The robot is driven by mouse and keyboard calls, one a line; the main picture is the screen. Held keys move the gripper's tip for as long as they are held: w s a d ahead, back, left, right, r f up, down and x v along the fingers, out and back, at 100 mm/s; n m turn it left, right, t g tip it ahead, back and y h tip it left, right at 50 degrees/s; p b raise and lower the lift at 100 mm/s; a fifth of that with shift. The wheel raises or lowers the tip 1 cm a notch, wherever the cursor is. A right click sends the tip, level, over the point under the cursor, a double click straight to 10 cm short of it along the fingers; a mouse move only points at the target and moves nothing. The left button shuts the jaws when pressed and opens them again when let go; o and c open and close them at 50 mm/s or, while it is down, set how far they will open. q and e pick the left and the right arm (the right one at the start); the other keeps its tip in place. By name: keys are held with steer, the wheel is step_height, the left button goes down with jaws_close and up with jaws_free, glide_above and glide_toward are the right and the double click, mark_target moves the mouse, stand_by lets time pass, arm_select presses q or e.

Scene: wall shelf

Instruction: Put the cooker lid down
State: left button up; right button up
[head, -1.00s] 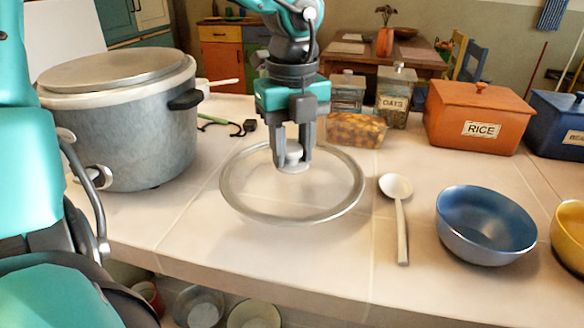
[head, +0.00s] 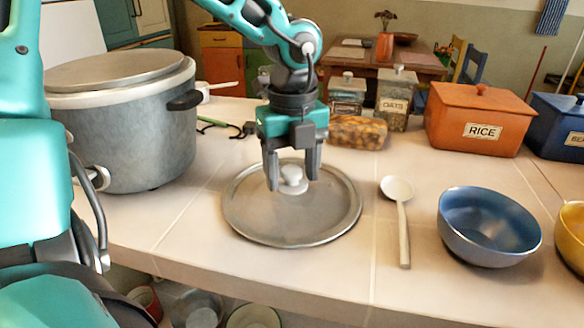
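The round cooker lid (head: 260,219), greyish with a metal rim and a pale knob (head: 291,178), lies flat on the tiled counter (head: 335,268) in the middle of the head view. My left gripper (head: 292,185) points straight down over it. Its two fingers are spread, one on each side of the knob, with a gap showing on both sides. The large grey cooker (head: 140,135) stands at the left with a flat metal top and dark handles. My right gripper is not in view.
A white spoon (head: 403,225) and a blue bowl (head: 488,225) lie right of the lid; a yellow bowl (head: 570,232) is at the right edge. Behind are an orange rice box (head: 477,112), an oats jar (head: 394,115) and a patterned brown item (head: 357,132).

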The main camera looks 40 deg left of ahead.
mark_target(292, 170)
arm_select(q)
steer(key=shift+r, duration=0.1)
steer(key=shift+r+p, duration=0.2)
steer(key=shift+p, duration=0.2)
step_height(292, 170, up, 12)
steer(key=p, duration=0.1)
steer(key=shift+p, duration=0.3)
steer(key=shift+f, duration=0.15)
